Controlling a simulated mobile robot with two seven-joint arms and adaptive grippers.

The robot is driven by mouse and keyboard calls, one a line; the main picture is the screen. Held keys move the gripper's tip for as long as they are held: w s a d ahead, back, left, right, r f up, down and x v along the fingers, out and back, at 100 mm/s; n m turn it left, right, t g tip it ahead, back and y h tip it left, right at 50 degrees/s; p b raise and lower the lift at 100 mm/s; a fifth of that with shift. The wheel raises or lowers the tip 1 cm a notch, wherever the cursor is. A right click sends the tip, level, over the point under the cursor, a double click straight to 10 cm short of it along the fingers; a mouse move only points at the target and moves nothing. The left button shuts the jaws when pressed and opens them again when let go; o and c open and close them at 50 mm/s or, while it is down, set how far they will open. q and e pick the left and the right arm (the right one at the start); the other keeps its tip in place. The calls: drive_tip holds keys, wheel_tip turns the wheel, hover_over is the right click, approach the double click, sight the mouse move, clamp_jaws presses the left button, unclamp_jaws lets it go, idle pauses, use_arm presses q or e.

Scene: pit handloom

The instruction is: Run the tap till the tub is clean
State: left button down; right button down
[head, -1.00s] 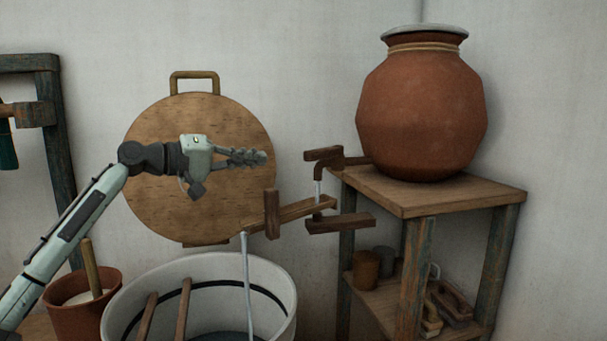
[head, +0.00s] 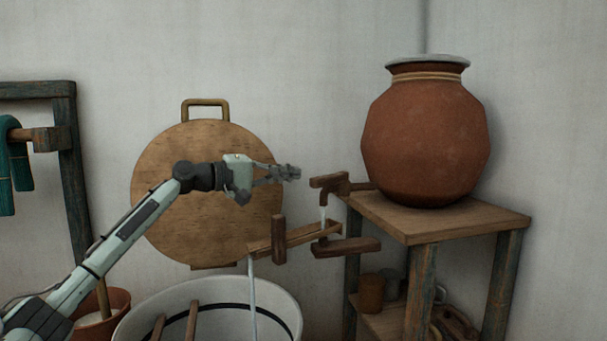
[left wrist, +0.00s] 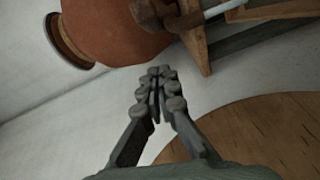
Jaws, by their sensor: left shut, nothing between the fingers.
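The wooden tap (head: 329,184) sticks out to the left from the clay pot (head: 425,135). A thin water stream (head: 323,214) runs from it onto a sloping wooden trough (head: 300,237). From the trough's left end water (head: 253,295) falls into the white tub (head: 282,303), which has a dark band inside. The tub's bottom is out of view. My left gripper (head: 293,173) is shut and empty, just left of the tap and apart from it. In the left wrist view the closed fingertips (left wrist: 156,72) point toward the pot and tap (left wrist: 168,14). My right gripper is not in view.
The pot stands on a wooden stand (head: 440,228) with small vessels (head: 371,293) on its lower shelf. A round wooden lid (head: 165,235) leans on the wall behind my arm. Two wooden bars (head: 192,322) lie in the tub. A clay bucket (head: 118,300) stands left.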

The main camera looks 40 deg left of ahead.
sight(330, 180)
use_arm(q)
drive_tip(key=shift+d+f, duration=0.25)
drive_tip(key=shift+d, duration=0.85)
drive_tip(key=shift+d+f, duration=0.2)
drive_tip(key=shift+d, duration=0.85)
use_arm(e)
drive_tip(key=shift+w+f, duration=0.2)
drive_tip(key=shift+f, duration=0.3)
use_arm(q)
drive_tip(key=shift+s+d, duration=0.1)
drive_tip(key=shift+d, duration=0.05)
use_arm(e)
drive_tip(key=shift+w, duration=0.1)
